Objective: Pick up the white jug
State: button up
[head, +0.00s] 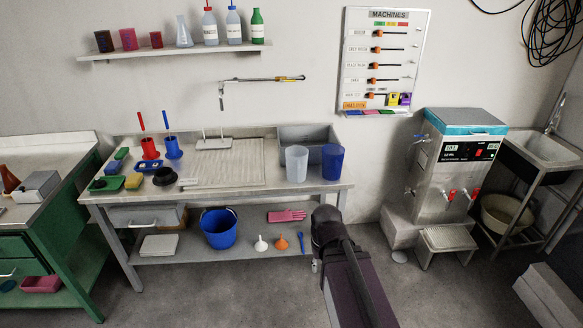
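The white jug (296,164) stands upright near the front right of the metal workbench (225,192). It looks pale and slightly translucent. A blue jug (332,162) stands close on its right, near the bench's right end. My arm rises from the bottom of the picture to a dark joint in front of the bench's right end, below and to the right of the white jug. My gripper cannot be made out in the head view. Nothing touches the white jug except the bench under it.
A sink basin (305,135) lies behind the jugs. A pale board (228,163) lies to their left, with red and blue containers (150,149) farther left. A metal machine (452,160) stands right of the bench. A blue bucket (219,230) sits on the lower shelf.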

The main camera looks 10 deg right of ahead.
aim_at(296, 155)
jog(key=z, duration=0.1)
jog(key=i, duration=0.95)
jog(key=z, duration=0.7)
jog(key=k, duration=0.1)
jog(key=u, duration=2.95)
